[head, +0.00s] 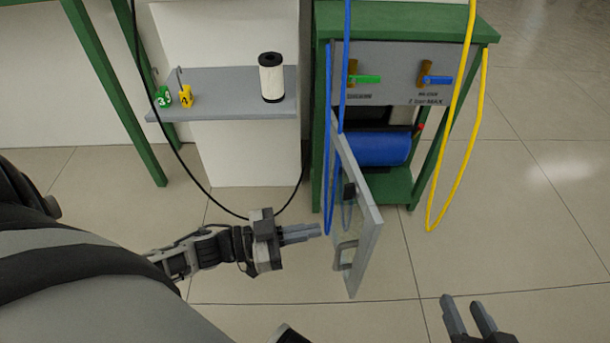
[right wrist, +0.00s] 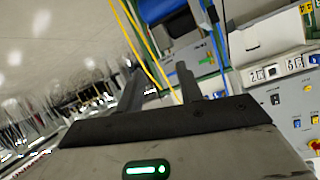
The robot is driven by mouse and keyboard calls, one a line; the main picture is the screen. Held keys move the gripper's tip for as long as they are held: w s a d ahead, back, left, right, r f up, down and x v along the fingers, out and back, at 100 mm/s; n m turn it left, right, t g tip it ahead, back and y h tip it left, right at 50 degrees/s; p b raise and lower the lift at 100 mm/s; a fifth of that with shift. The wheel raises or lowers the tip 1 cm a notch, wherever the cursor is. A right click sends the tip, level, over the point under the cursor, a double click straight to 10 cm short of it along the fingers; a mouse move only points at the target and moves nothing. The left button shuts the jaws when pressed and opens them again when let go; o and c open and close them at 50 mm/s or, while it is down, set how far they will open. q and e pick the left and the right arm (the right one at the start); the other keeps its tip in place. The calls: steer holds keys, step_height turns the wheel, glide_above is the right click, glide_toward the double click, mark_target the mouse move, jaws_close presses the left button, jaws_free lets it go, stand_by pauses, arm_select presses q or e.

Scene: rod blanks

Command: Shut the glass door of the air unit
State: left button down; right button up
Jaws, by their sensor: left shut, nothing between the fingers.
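The glass door (head: 363,218) of the air unit (head: 402,72) stands open in the head view, swung out from the green frame toward me. It has a grey frame and a handle (head: 345,256) low on its left face. My left gripper (head: 320,230) is shut and empty, just left of the door, its fingertips pointing at it; I cannot tell if they touch. My right gripper (head: 470,315) is at the bottom right, apart from the door, its two fingers spread with nothing between them. Its fingers also show in the right wrist view (right wrist: 160,88).
A blue hose (head: 329,130) hangs by the door's hinge side, and a yellow hose (head: 480,130) loops at the unit's right. A blue tank (head: 378,149) lies inside. A grey shelf (head: 225,104) holds a dark-and-white roll and numbered tags. The floor to the right is clear.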

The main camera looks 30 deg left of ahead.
mark_target(372, 219)
arm_select(q)
steer(key=b+x, duration=0.1)
steer(key=x, duration=0.8)
steer(key=shift+w+d+f+b, duration=0.1)
steer(key=shift+w+b, duration=0.05)
steer(key=shift+b, duration=0.25)
steer(key=shift+w+d, duration=0.3)
arm_select(e)
steer(key=shift+a+r+t+y, duration=0.2)
steer(key=shift+r+t, duration=0.1)
steer(key=shift+r, duration=0.1)
steer(key=shift+a+r+t+y, duration=0.1)
steer(key=shift+r+t+y, duration=0.1)
steer(key=shift+r+t, duration=0.15)
